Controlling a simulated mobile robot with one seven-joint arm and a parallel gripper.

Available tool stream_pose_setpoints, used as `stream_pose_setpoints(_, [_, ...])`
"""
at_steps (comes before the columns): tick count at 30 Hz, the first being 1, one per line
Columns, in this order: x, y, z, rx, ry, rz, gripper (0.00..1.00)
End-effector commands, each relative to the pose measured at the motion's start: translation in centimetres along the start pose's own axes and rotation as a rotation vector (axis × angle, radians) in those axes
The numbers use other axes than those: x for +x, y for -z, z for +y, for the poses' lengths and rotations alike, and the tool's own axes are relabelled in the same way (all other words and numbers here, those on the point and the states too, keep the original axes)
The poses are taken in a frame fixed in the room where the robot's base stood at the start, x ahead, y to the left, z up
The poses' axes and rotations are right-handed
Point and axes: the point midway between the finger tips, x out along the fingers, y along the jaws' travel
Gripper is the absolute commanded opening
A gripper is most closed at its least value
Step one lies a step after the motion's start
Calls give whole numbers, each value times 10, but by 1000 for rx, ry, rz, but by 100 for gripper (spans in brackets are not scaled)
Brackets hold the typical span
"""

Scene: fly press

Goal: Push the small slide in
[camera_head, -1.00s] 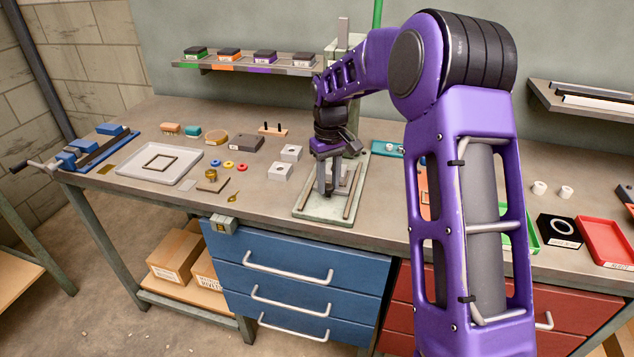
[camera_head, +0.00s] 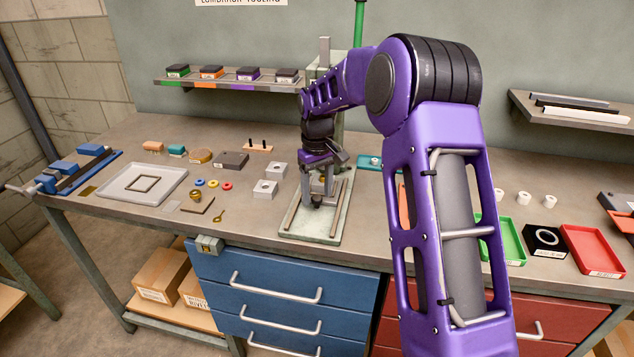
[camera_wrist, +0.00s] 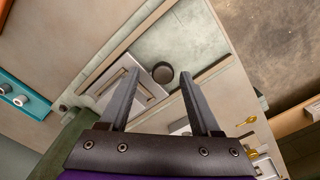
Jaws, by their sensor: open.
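The small slide (camera_wrist: 152,92) is a pale grey plate with a round dark knob (camera_wrist: 162,72), lying between two rails on the press base. In the wrist view the knob shows between my two fingertips; I cannot tell how high above it they are. My gripper (camera_wrist: 160,78) is open and empty, pointing down over the slide. In the head view my gripper (camera_head: 318,198) is over the pale green press base (camera_head: 305,231), and my wrist and fingers hide most of the slide. The rails (camera_head: 294,212) run along the base.
Two grey blocks with holes (camera_head: 265,188) stand just left of the press base. A teal plate (camera_head: 368,163) lies behind it to the right. A tray (camera_head: 140,193) and a blue vise (camera_head: 80,166) are farther left. Green and red trays (camera_head: 592,248) lie to the right.

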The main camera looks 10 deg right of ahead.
Motion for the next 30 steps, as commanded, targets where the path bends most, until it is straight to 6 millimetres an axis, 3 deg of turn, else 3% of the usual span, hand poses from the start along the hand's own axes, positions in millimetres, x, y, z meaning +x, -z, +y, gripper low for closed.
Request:
stream_pose_setpoints(5, [-19,1,0,0,-2,3,64])
stream_pose_setpoints(21, [-143,1,0,0,-2,5,64])
stream_pose_setpoints(30, [-173,1,0,0,-1,3,64])
